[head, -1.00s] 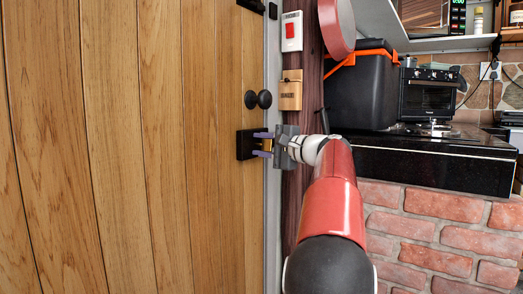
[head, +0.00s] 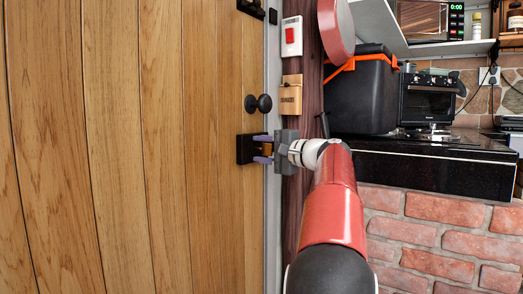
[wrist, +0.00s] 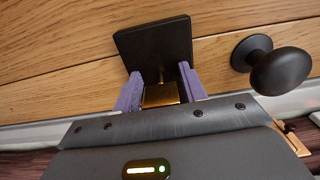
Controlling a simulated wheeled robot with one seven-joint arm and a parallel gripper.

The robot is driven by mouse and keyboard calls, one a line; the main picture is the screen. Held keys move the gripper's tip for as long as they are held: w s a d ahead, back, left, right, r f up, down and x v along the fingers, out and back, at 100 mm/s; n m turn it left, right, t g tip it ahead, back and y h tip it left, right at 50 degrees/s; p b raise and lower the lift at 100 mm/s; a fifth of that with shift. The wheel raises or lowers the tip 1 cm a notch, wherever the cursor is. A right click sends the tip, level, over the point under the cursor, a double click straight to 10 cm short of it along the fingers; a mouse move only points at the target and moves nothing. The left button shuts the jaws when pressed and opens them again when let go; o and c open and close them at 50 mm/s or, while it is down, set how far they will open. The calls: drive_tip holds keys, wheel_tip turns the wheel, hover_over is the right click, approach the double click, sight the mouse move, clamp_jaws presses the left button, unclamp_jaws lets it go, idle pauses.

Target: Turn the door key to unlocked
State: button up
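The brass door key (wrist: 162,94) stands out from a square black lock plate (wrist: 153,42) on the wooden door. The plate also shows in the head view (head: 245,149), below the round black knob. My gripper (wrist: 162,88) is at the lock, its two purple fingers one on each side of the key's bow. In the head view my gripper (head: 262,149) reaches the plate from the right, and only a little brass shows between the fingers. The keyhole is mostly hidden.
The black door knob (wrist: 280,70) is close beside the lock. A wooden box (head: 290,95) and a white plate with a red switch (head: 292,36) are on the post above my gripper. A black counter (head: 430,163) on brick stands at right.

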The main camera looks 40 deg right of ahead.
drive_tip(key=v, duration=0.8)
idle(0.6)
